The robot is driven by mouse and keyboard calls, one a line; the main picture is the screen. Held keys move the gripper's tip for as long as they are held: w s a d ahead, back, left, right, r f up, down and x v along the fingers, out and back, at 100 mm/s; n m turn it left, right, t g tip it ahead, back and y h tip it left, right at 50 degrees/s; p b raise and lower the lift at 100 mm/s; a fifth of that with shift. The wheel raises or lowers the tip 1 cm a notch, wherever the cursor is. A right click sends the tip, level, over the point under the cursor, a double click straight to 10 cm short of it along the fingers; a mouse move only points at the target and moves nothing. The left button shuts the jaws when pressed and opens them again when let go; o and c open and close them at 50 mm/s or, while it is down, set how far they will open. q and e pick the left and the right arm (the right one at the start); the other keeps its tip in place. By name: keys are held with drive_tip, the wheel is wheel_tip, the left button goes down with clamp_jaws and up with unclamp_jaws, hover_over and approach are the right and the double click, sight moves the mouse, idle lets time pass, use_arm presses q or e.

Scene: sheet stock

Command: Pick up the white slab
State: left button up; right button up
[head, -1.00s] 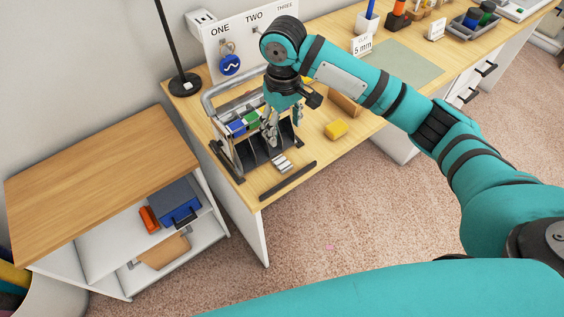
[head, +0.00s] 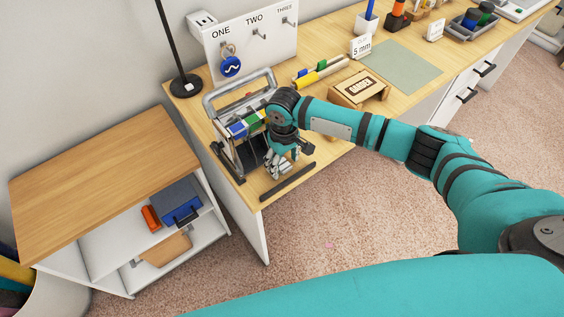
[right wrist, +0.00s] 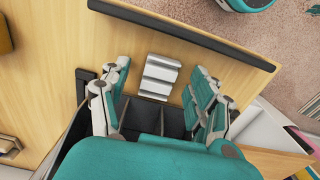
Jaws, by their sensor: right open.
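A small whitish, ridged slab (right wrist: 158,78) lies on the wooden desk in the right wrist view, between the dark rack and a black strip. My right gripper (right wrist: 160,72) is open and empty, one finger on each side of the slab in that view, apart from it. In the head view the right gripper (head: 277,164) points down over the spot, and its fingers and wrist largely hide the slab. How high the fingertips are above the desk I cannot tell. My left gripper is not in view.
A dark rack (head: 228,160) with blue and green tops stands beside the gripper. A black strip (head: 287,181) lies along the desk's near edge. A wooden box (head: 359,87) stands to the right. A metal handle frame (head: 240,90) rises behind.

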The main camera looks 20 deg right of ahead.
drive_tip(key=shift+f, duration=0.2)
drive_tip(key=c, duration=1.2)
drive_tip(key=shift+o, duration=0.2)
drive_tip(key=shift+r, duration=0.2)
